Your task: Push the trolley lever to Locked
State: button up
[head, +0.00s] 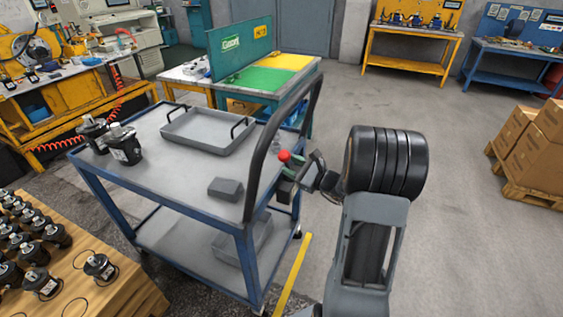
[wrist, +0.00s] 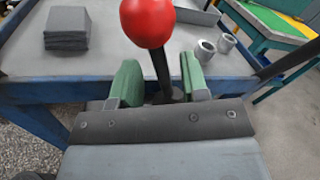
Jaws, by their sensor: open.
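The trolley (head: 170,178) is a blue-framed cart with grey shelves, standing left of my arm. Its lever has a red ball knob (head: 285,155) and sits at the trolley's right side, near the black push handle (head: 259,160). In the wrist view the red knob (wrist: 148,22) on its dark stem (wrist: 163,72) stands large in front of me. My gripper (wrist: 160,88) is open, with one green fingertip on each side of the stem. I cannot tell whether the fingers touch it. The base of the lever is partly hidden, and no lock marking is readable.
A wooden pallet with several motors (head: 100,268) is at lower left. Cardboard boxes (head: 518,130) stand at right. The floor (head: 470,240) right of my arm is clear.

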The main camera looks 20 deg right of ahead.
aim_at(288, 164)
jog(key=shift+x, duration=2.1)
grip_shut()
